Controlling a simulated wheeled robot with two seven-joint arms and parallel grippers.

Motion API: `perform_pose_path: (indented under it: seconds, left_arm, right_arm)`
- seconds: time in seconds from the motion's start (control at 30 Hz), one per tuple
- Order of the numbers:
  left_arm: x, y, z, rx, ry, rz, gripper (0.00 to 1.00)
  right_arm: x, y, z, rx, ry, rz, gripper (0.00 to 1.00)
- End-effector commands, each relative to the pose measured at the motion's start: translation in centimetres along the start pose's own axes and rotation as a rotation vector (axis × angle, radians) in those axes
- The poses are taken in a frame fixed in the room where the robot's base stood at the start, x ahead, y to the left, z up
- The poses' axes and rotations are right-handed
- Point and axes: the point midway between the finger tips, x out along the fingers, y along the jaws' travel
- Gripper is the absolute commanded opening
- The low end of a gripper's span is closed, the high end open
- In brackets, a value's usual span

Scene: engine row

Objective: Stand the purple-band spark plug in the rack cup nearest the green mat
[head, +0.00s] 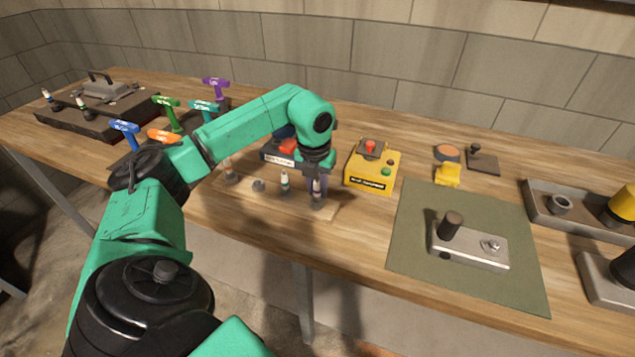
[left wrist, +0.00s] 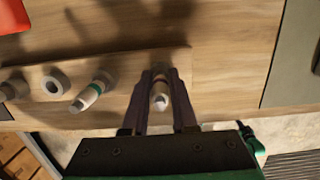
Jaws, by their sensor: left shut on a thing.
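The pale wooden rack (head: 245,199) holds a row of grey cups. My left gripper (head: 317,186) points down at its right end, the end nearest the green mat (head: 415,265). It is shut on a pale spark plug (head: 317,196), which also shows between the fingers in the left wrist view (left wrist: 160,97). The plug looks upright at the end cup, but the fingers hide much of it. I cannot clearly make out its band colour or whether it is fully seated. A green-band plug (left wrist: 95,90) stands in the neighbouring cup. My right gripper is not in view.
An empty rack cup (left wrist: 55,83) is left of the green-band plug. A yellow box (head: 372,172) with a red knob stands right of the rack. A metal plate with a dark post (head: 470,246) lies on the mat. Coloured T-handles stand at the left.

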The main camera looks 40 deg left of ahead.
Motion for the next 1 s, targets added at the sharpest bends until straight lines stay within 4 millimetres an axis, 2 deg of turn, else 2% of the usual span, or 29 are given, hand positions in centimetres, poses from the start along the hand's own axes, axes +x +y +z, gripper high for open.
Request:
perform_pose_path:
  seconds: [0.17, 0.2, 0.27, 0.57, 0.67, 0.83, 1.0]
  left_arm:
    - [0.0, 0.0, 0.0, 0.0, 0.0, 0.0, 0.0]
    - [0.0, 0.0, 0.0, 0.0, 0.0, 0.0, 0.41]
    - [0.0, 0.0, 0.0, 0.0, 0.0, 0.0, 0.61]
    - [-0.1, 0.0, 0.0, 0.0, 0.0, 0.0, 0.61]
    - [-0.6, 0.0, 0.0, 0.0, -0.001, -0.001, 0.61]
    - [-3.7, 0.0, 0.1, -0.001, -0.005, -0.002, 0.61]
    - [-8.6, -0.1, 0.1, 0.0, -0.006, -0.004, 0.61]
  right_arm:
    - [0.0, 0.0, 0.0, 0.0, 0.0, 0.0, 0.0]
    - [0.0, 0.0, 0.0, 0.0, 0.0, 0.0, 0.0]
    - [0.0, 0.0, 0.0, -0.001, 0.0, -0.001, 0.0]
    - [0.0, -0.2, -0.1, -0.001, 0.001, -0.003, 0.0]
    - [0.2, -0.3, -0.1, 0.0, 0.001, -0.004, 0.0]
    - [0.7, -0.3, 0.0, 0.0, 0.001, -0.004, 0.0]
    - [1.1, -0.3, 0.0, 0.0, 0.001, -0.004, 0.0]
